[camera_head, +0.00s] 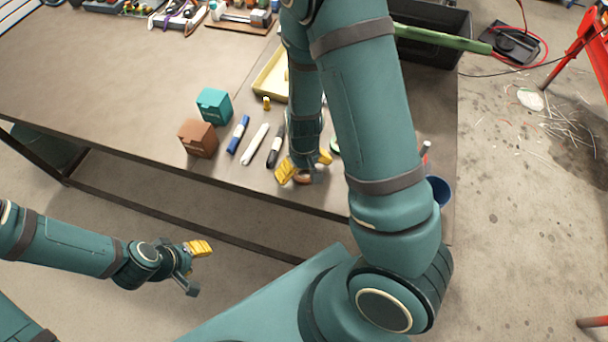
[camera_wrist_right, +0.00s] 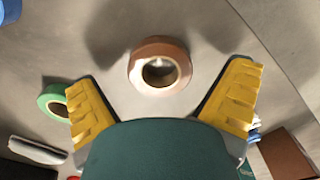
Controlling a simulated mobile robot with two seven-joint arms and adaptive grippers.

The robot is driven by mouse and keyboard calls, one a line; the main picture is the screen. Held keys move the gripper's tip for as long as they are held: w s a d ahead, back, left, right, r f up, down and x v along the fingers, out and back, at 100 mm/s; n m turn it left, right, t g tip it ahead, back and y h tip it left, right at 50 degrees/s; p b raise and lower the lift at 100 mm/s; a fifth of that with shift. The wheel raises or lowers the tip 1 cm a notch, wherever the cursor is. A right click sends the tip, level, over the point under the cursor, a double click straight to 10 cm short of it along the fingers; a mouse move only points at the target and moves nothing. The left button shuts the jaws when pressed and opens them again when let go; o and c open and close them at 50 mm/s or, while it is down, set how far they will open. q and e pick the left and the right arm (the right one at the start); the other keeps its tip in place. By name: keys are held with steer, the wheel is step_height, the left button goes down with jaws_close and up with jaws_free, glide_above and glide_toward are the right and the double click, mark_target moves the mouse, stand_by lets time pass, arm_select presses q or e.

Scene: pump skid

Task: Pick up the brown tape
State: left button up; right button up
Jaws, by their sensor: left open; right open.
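The brown tape (camera_wrist_right: 136,68) is a ring lying flat on the grey table, seen in the right wrist view between and beyond my fingertips. In the head view only a small part of the tape (camera_head: 302,180) shows below my right gripper (camera_head: 305,166). My right gripper (camera_wrist_right: 163,85) is open, its yellow fingers spread to either side of the tape in the picture, with nothing between them. I cannot tell the exact height above it. My left gripper (camera_head: 196,268) is open and empty, in front of the table's front edge.
A green tape (camera_wrist_right: 50,100) lies near the brown one. A blue cup (camera_head: 440,190) is at the right table corner. A yellow tray (camera_head: 268,80) lies behind.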

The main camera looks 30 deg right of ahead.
steer(key=shift+f, duration=0.65)
steer(key=c, duration=1.1)
steer(key=shift+c, duration=0.2)
steer(key=shift+r, duration=0.2)
